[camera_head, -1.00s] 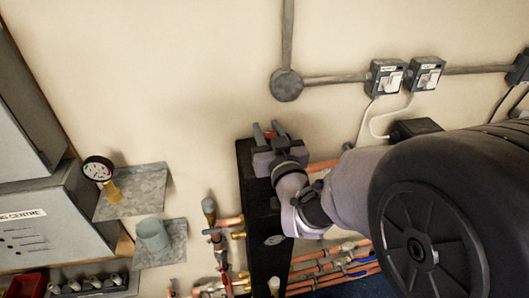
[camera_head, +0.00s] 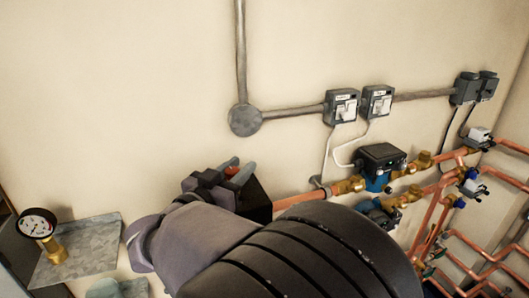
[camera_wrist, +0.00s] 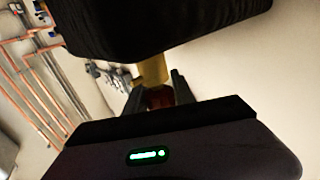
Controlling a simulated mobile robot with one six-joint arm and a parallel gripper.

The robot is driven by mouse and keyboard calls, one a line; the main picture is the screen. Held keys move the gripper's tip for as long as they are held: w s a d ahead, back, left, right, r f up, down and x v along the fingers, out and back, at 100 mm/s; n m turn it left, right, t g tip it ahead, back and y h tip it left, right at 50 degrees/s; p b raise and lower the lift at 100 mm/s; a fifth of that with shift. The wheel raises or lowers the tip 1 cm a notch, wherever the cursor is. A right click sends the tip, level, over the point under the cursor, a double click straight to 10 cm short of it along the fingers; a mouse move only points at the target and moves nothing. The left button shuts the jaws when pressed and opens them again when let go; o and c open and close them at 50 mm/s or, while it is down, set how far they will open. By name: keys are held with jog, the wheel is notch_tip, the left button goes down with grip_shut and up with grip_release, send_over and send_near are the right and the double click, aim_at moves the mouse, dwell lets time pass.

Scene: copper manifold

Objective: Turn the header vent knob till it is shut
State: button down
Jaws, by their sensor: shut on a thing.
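The header is a black block (camera_head: 256,205), partly hidden behind my arm in the head view. In the wrist view its dark body (camera_wrist: 160,25) fills the top. A brass stem (camera_wrist: 152,70) comes out of it, with the dark red vent knob (camera_wrist: 159,97) on its end. My gripper (camera_wrist: 159,92) has one finger on each side of the knob and is shut on it. In the head view my gripper (camera_head: 238,172) is at the header's top end, with a bit of red (camera_head: 232,171) between the fingers. The knob's turn angle cannot be made out.
A copper pipe (camera_head: 300,198) runs right from the header to a blue and black pump (camera_head: 380,165). Several copper pipes fill the right. A gauge (camera_head: 37,224) stands near a grey shelf (camera_head: 85,250) at left. Two switch boxes (camera_head: 358,105) are on the wall; the wall above is clear.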

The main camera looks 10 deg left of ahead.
jog(key=shift+d+r+m+g+h+p, duration=0.15)
jog(key=shift+m+g+h, duration=0.15)
jog(key=shift+m+h, duration=0.35)
jog(key=shift+d+r+m+g+h+p, duration=0.15)
jog(key=shift+m+g+h, duration=0.2)
jog(key=shift+h, duration=0.5)
jog(key=shift+f, duration=0.1)
jog(key=c, duration=1.1)
grip_release()
jog(key=shift+o, duration=0.2)
jog(key=shift+f, duration=0.1)
jog(key=p+v, duration=0.2)
jog(key=v, duration=1.5)
jog(key=shift+s+a, duration=0.2)
jog(key=shift+f, duration=0.1)
